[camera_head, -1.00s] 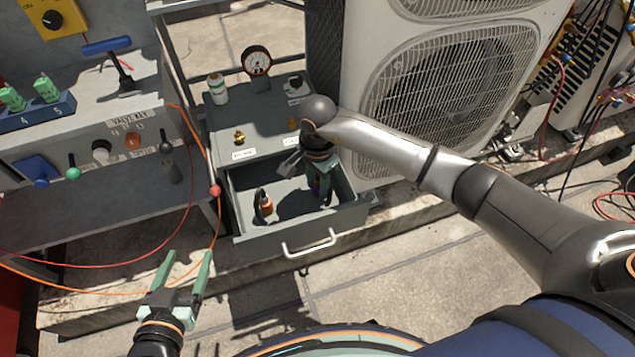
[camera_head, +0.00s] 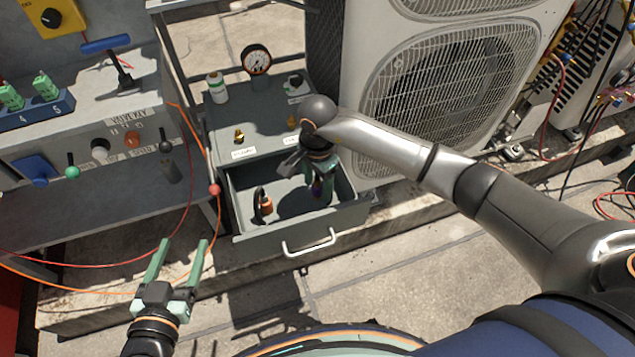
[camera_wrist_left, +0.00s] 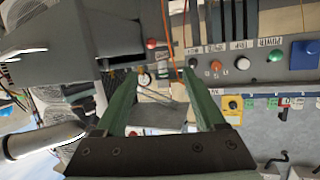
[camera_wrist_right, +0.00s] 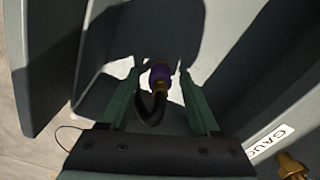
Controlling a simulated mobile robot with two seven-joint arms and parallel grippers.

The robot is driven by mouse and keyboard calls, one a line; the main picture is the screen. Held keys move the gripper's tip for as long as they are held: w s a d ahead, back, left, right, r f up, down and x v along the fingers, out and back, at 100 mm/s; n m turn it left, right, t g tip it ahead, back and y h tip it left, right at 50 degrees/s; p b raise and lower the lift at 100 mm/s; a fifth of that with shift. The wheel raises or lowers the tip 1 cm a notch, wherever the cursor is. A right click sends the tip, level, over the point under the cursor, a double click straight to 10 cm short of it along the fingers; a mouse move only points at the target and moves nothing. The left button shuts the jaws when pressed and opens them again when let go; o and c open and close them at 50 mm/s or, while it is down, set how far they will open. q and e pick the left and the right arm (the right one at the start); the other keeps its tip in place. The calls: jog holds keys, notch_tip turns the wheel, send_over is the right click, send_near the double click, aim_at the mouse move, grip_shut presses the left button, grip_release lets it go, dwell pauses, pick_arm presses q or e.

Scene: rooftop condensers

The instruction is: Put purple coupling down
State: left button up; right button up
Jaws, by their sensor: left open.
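The purple coupling (camera_wrist_right: 160,74), with brass ends and a black hose loop, is inside the open drawer (camera_head: 347,219). In the right wrist view it lies between the fingertips of my right gripper (camera_wrist_right: 160,80), with a visible gap on each side, so the gripper looks open around it. In the head view my right gripper (camera_head: 320,190) reaches down into the drawer's right part and mostly hides the coupling. My left gripper (camera_head: 182,262) is open and empty in front of the bench, left of the drawer; its fingers also show in the left wrist view (camera_wrist_left: 158,75).
An orange coupling with a black loop (camera_head: 265,204) stands in the drawer's left part. The cabinet top (camera_head: 262,118) holds a gauge (camera_head: 257,60), a white-green bottle (camera_head: 217,87) and brass fittings. A condenser (camera_head: 440,90) stands right; red and orange hoses hang by the left bench.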

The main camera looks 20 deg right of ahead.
aim_at(317, 179)
jog(key=shift+r, duration=0.1)
jog(key=shift+r, duration=0.1)
jog(key=shift+r+p, duration=0.7)
notch_tip(317, 179, up, 4)
jog(key=shift+w+p, duration=0.1)
jog(key=shift+p, duration=0.25)
pick_arm(q)
jog(key=s+f+n+g, duration=0.1)
jog(key=s+f+g, duration=0.4)
jog(key=f, duration=0.4)
jog(key=shift+s+d+f+y+p, duration=0.2)
jog(key=shift+s+y+p, duration=0.25)
jog(key=shift+s, duration=0.35)
pick_arm(e)
notch_tip(317, 179, up, 7)
jog(key=shift+r, duration=0.2)
